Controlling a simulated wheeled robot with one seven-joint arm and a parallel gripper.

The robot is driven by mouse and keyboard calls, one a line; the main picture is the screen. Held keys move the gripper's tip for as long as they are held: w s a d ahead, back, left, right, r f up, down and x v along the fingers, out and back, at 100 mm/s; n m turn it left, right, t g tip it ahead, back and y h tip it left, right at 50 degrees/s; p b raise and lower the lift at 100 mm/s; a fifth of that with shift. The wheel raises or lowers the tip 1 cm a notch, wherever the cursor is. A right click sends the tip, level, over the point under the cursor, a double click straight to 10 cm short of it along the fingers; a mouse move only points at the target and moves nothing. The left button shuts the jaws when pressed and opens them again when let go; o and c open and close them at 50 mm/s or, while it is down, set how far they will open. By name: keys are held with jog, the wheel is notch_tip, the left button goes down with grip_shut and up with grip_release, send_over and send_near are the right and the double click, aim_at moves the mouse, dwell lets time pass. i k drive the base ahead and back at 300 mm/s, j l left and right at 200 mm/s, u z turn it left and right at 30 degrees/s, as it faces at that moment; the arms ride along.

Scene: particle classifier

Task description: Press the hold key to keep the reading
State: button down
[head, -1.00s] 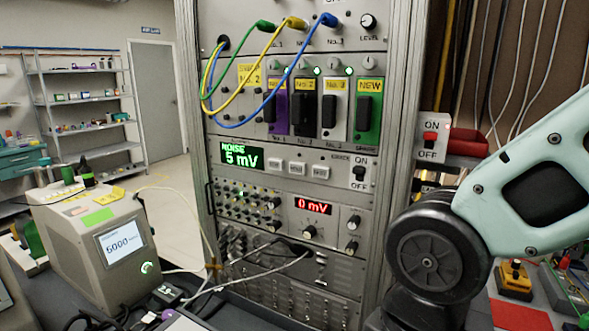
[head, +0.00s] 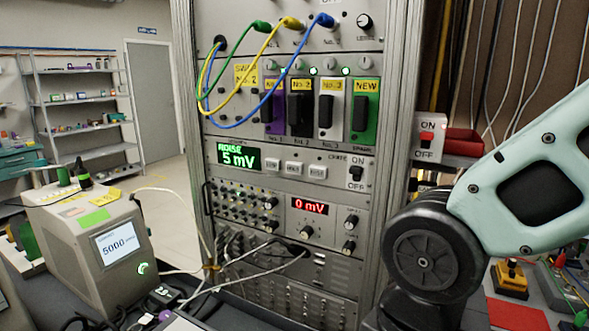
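Three small white keys sit in a row on the rack panel: a left key (head: 270,167), a middle key (head: 293,169) and a right key (head: 317,171). Their lettering is too small to read surely, so I cannot tell which is the hold key. To their left, a green display (head: 239,157) reads NOISE 5 mV. To their right is an ON/OFF rocker switch (head: 356,173). Nothing covers the keys. My gripper is out of view; only my arm shows, at the right.
Above the keys are several labelled modules, including a green NEW one (head: 365,112), and looped cables (head: 240,75). A red 0 mV display (head: 310,206) is below. A grey box with a screen (head: 117,243) stands left. Another ON/OFF switch (head: 428,136) is right of the rack.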

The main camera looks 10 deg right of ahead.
aim_at(293, 167)
jog(key=l+u, duration=0.15)
jog(key=u, duration=0.25)
jog(key=l+u, duration=0.1)
jog(key=u, duration=0.35)
jog(key=l+u, duration=0.1)
jog(key=u, duration=0.3)
jog(key=k+l+u, duration=0.1)
jog(key=u, duration=0.3)
